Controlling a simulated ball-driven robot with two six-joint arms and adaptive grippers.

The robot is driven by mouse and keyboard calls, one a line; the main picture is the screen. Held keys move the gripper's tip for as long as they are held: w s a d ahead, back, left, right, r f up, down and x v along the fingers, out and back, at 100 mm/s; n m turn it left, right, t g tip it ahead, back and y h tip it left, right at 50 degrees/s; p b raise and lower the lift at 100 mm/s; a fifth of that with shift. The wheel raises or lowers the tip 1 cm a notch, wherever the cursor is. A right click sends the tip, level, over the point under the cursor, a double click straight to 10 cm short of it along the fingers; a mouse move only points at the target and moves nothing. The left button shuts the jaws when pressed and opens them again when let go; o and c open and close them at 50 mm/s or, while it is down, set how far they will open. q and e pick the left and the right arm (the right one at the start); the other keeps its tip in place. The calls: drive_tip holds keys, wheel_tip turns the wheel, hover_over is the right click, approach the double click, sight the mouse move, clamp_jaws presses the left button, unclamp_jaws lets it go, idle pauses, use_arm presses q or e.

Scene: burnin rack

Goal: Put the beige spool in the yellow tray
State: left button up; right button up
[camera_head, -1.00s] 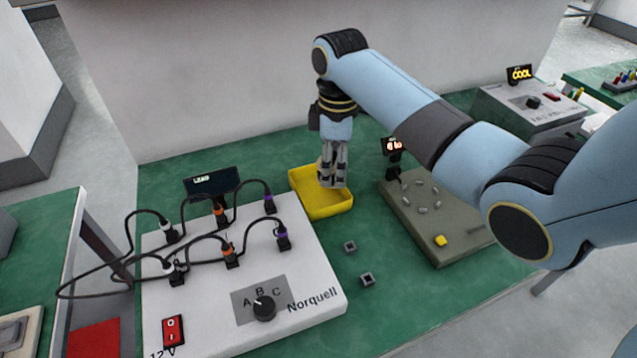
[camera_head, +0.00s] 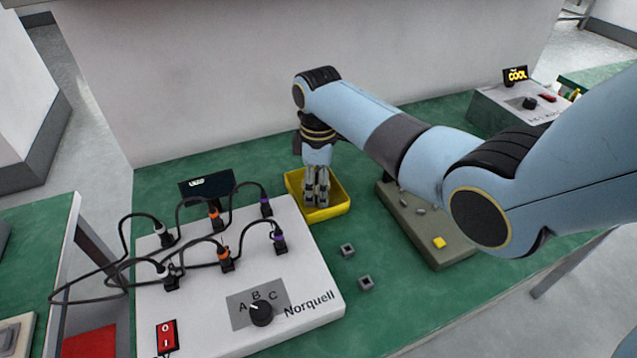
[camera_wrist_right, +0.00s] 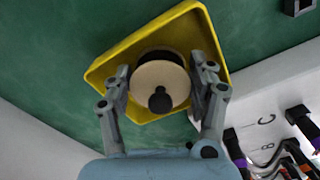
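The yellow tray (camera_head: 338,211) lies on the green bench behind the white console. My right gripper (camera_head: 316,200) points down with its fingertips over the tray. In the right wrist view, the beige spool (camera_wrist_right: 150,82), a round disc with a dark knob, sits between the fingers of my right gripper (camera_wrist_right: 158,88). The fingers look closed on its two sides. The yellow tray (camera_wrist_right: 112,68) shows behind and around the spool. I cannot tell whether the spool touches the tray floor. In the head view the fingers hide the spool. My left gripper is not in view.
The white console (camera_head: 200,310) with cables and a dial stands at the front left. Two small grey square pieces (camera_head: 347,250) (camera_head: 366,283) lie on the bench. A grey-green board (camera_head: 425,240) with a yellow button is right of the tray. A wall rises behind.

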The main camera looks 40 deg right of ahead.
wheel_tip(320, 180, up, 12)
drive_tip(key=shift+r+p, duration=0.2)
drive_tip(key=shift+p, duration=0.25)
idle(0.7)
